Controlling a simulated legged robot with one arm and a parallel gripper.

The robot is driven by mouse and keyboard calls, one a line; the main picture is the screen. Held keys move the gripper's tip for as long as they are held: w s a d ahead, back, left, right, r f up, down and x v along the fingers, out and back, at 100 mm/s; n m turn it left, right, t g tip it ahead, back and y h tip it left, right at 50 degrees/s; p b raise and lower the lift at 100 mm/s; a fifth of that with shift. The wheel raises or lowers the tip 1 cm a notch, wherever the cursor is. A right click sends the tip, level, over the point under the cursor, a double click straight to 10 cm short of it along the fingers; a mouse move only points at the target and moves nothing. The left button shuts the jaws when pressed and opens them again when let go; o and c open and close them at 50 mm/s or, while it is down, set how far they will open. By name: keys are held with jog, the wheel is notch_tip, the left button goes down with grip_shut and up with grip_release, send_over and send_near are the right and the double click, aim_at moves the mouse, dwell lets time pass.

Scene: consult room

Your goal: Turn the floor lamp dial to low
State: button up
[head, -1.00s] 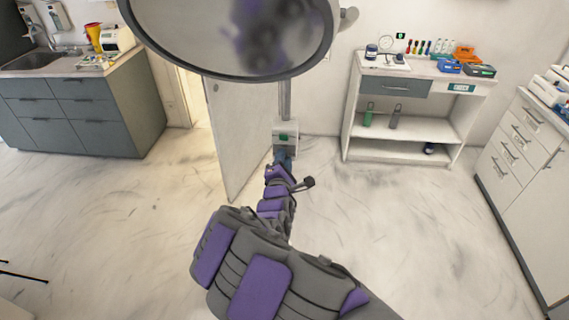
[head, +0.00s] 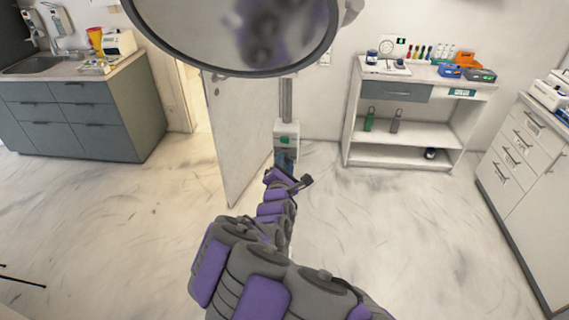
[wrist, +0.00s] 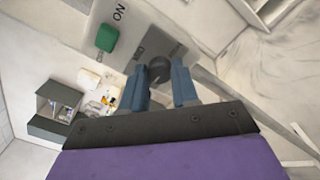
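The floor lamp has a large round head (head: 215,35) at the top of the head view and a grey pole (head: 286,100). A pale control box (head: 287,128) with a green switch sits low on the pole. In the wrist view the box shows the green switch (wrist: 107,38), an "ON" mark and a dark round dial (wrist: 158,68). My gripper (wrist: 161,76) has its two blue fingertips on either side of the dial. I cannot tell whether they press on it. In the head view my gripper (head: 284,160) is just below the box, partly hidden by my arm.
An open door (head: 235,140) stands left of the lamp pole. A white shelf unit (head: 400,155) is to the right, with drawers (head: 525,170) at the far right. A grey sink cabinet (head: 85,115) is at the left. The floor between is clear.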

jog(key=o, duration=0.5)
jog(key=shift+w+a+f, duration=0.1)
jog(key=shift+a+f, duration=0.1)
jog(key=shift+c, duration=0.2)
jog(key=shift+r, duration=0.1)
jog(key=shift+d, duration=0.1)
